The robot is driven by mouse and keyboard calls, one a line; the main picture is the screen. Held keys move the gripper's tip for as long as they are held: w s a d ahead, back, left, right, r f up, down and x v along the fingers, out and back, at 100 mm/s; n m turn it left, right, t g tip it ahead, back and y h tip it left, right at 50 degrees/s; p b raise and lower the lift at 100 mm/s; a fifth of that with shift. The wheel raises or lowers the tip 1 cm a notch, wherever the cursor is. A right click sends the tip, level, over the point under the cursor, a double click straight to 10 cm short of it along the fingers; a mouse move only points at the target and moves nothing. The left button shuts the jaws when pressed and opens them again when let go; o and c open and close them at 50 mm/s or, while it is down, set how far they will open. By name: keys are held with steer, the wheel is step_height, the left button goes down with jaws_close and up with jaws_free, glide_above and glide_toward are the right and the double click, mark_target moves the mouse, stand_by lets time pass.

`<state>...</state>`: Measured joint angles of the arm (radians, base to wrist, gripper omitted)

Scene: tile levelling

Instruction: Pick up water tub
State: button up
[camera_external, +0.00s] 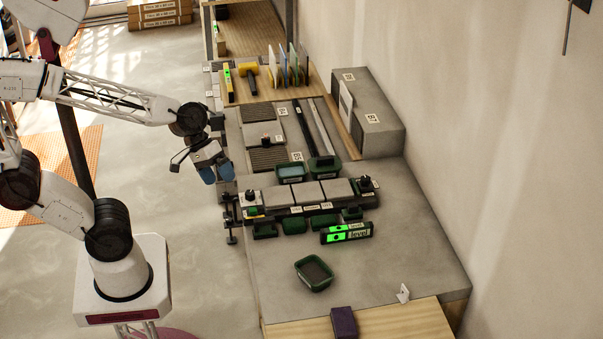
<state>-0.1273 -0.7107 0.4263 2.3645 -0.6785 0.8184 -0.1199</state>
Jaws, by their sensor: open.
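A dark green tub with a blue-grey, water-like filling (291,172) stands behind the row of grey tiles, left of the middle of the bench; it looks like the water tub. Another green tub (314,274) with a dark grey filling stands alone on the front of the bench. My gripper (217,174) has blue fingertips pointing down. It is open and empty, beside the bench's left edge and left of the water tub, apart from it.
A third green tub (323,168) stands just right of the water tub. Grey tiles (308,192) lie in a row in front, with small green trays (295,225) below. A level with a green display (346,233) lies nearby. A grey block (372,120) is at the back right.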

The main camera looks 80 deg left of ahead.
steer(key=w+a+f+n+t+h, duration=0.1)
steer(key=w+a+f+n+t, duration=0.15)
steer(key=w+n, duration=0.35)
steer(key=n+t+y, duration=0.7)
steer(key=n, duration=1.4)
glide_toward(283, 170)
steer(key=w+d, duration=0.1)
steer(key=d+r, duration=0.1)
steer(key=shift+w+d+r+g, duration=0.25)
steer(key=shift+w+r, duration=0.1)
steer(key=shift+w, duration=0.05)
steer(key=shift+x, duration=1.3)
steer(key=shift+d, duration=0.1)
steer(key=shift+x, duration=2.6)
steer(key=shift+d, duration=0.1)
